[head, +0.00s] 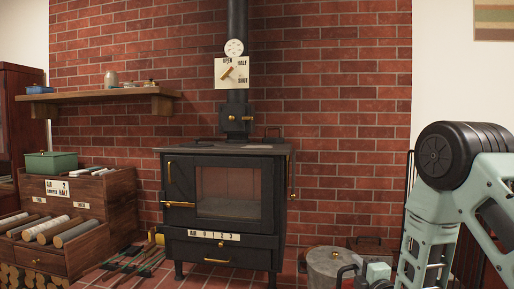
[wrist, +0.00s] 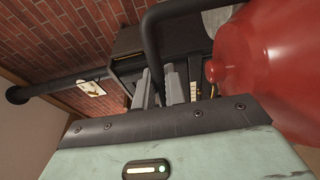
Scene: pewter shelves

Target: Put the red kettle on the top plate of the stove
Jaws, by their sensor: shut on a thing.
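The black stove (head: 228,200) stands against the brick wall in the middle of the head view, its flat top plate (head: 185,147) under the flue pipe. In the wrist view my gripper (wrist: 170,82) is shut on the black handle (wrist: 152,35) of the red kettle (wrist: 285,65). The kettle's rounded body fills the right side there, partly cut off by the frame. In the head view my gripper (head: 372,274) is low at the bottom right, right of the stove. The kettle's red body is out of that view. The stove (wrist: 137,40) shows behind the fingers in the wrist view.
A round grey drum-like thing (head: 328,265) stands right of the stove. Wooden crates (head: 85,190) with logs stand at the left, with tools (head: 130,262) on the floor beside them. A wall shelf (head: 100,95) holds small items. The flue (head: 237,105) rises from the stove's back.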

